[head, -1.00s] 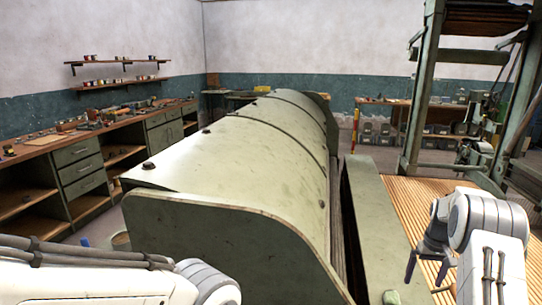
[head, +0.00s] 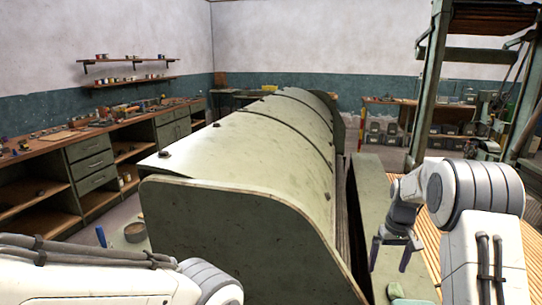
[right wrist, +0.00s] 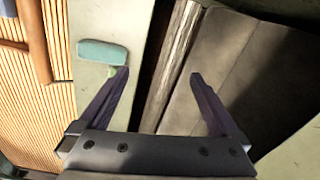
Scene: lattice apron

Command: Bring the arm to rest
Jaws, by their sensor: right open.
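My right gripper (head: 388,256) hangs from the bent right arm at the right of the head view. Its fingers point down over the long green side rail of the machine (head: 372,200). In the right wrist view the gripper (right wrist: 160,85) has its two dark fingers spread apart with nothing between them. My left arm crosses the lower left of the head view; its gripper is out of the frame.
A big curved green machine cover (head: 250,150) fills the middle. A small teal-green object (right wrist: 103,52) lies on the pale ledge near the left finger. A slatted wooden surface (right wrist: 30,110) lies beyond. A workbench (head: 90,140) runs along the left wall.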

